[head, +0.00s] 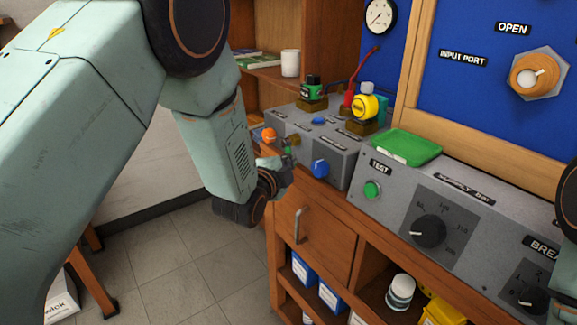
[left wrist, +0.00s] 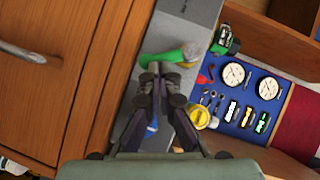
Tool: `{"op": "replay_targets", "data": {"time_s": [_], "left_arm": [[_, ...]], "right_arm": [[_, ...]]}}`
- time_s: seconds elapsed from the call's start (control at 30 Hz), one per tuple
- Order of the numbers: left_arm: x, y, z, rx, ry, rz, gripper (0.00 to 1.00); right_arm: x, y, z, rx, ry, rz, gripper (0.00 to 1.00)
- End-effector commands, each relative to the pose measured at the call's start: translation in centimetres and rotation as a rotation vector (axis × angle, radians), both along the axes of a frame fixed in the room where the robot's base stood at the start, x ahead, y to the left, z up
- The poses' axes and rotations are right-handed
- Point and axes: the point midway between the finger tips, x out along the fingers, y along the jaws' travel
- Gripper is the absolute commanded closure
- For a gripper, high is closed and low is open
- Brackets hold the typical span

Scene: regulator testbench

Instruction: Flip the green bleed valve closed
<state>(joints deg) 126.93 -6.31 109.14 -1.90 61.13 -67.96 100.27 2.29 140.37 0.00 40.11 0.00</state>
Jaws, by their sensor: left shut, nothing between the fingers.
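My left gripper (left wrist: 158,70) is shut and empty. Its tips appear to be at or very near the green handle; I cannot tell if they touch. In the head view my left gripper (head: 286,160) is at the front left of the grey regulator box (head: 338,150), below the orange knob (head: 268,135). The valve is mostly hidden there behind the fingers. My right gripper is not in view.
A blue knob (head: 320,168) sits on the box front, right of my left gripper. A green-and-black knob (head: 312,88) and a yellow gauge (head: 365,107) stand on top. A green tray (head: 405,147) lies on the supply box (head: 440,195). A drawer handle (head: 299,225) juts out below.

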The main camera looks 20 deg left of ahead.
Motion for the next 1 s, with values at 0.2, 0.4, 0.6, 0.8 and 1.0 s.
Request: {"op": "replay_targets", "data": {"time_s": [0.2,0.4,0.6,0.8,1.0], "left_arm": [[0.1,0.2,-0.7,0.069,-0.054,0.001,1.00],[0.3,0.4,-1.1,0.134,-0.103,0.001,1.00],[0.4,0.5,-1.3,0.186,-0.144,0.001,1.00],[0.5,0.7,-1.4,0.231,-0.178,0.001,1.00],[0.6,0.8,-1.5,0.228,-0.176,0.001,1.00]], "right_arm": [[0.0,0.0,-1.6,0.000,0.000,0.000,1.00],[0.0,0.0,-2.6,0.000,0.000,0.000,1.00],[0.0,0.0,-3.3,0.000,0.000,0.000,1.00],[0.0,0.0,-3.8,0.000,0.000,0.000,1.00],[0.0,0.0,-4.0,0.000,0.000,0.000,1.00]]}}
